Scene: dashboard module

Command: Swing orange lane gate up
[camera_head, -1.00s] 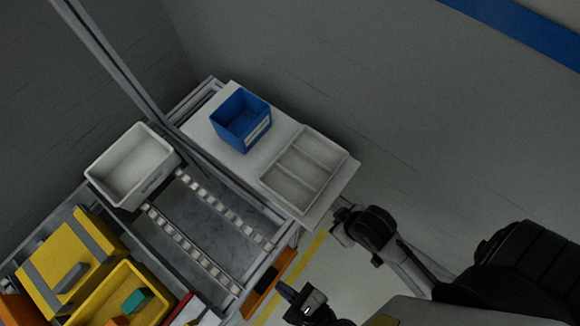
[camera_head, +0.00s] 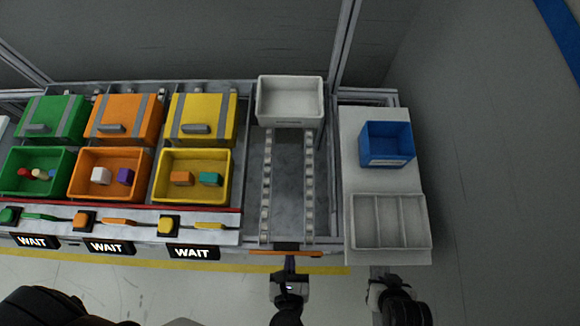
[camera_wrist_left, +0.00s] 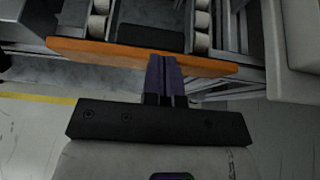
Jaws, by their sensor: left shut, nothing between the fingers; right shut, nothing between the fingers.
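The orange lane gate (camera_head: 272,253) is a flat orange bar across the front end of the roller lane (camera_head: 287,185). In the left wrist view the gate (camera_wrist_left: 85,48) spans the picture, with a black block (camera_wrist_left: 150,37) at its middle. My left gripper (camera_head: 290,262) is shut and empty, just in front of the gate's middle. In the left wrist view its purple fingertips (camera_wrist_left: 165,65) overlap the gate's near edge; I cannot tell whether they touch. My right gripper (camera_head: 377,275) is at the front of the white side table, its fingers small and dark.
A white bin (camera_head: 290,120) stands at the lane's far end. Yellow (camera_head: 194,203), orange (camera_head: 80,186) and green (camera_head: 10,190) bins are left. A blue bin (camera_head: 387,160) and divided tray (camera_head: 354,238) are on the side table (camera_head: 355,180). Floor in front is open.

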